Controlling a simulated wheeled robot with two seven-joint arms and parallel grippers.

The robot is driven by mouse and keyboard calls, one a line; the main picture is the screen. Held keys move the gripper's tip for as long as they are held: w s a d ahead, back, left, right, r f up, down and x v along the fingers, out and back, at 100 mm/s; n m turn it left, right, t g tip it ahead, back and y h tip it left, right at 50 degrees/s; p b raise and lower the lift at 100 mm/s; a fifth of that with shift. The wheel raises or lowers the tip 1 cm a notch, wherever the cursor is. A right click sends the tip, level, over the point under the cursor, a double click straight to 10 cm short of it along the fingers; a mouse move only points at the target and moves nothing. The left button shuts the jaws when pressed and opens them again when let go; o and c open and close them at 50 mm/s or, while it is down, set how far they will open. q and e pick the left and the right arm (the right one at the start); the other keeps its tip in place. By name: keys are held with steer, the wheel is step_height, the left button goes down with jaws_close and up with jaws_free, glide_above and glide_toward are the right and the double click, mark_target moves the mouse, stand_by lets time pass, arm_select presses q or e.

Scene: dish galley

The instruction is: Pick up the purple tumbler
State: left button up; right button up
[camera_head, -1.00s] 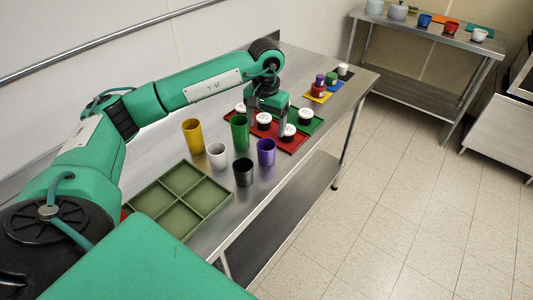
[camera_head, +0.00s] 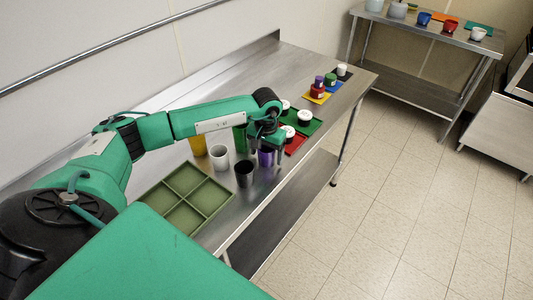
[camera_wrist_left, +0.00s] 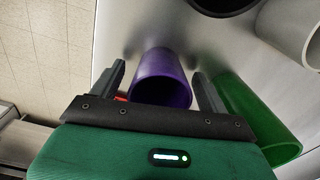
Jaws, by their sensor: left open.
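The purple tumbler (camera_head: 266,158) stands upright on the steel table, partly covered by my left gripper (camera_head: 267,146) in the head view. In the left wrist view the purple tumbler (camera_wrist_left: 162,80) lies between the two fingers of my open left gripper (camera_wrist_left: 160,82). A gap shows on both sides of it, and the fingers do not appear to close on it. My right gripper is not seen.
A green tumbler (camera_wrist_left: 252,115) stands close beside one finger. A black cup (camera_head: 244,173), a white cup (camera_head: 219,157) and a yellow tumbler (camera_head: 198,146) are nearby. A green divided tray (camera_head: 181,198) lies in front. Lidded jars on coloured mats stand beyond.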

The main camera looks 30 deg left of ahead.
arm_select(q)
steer(key=c, duration=1)
steer(key=shift+r, duration=0.1)
steer(key=shift+c, duration=0.2)
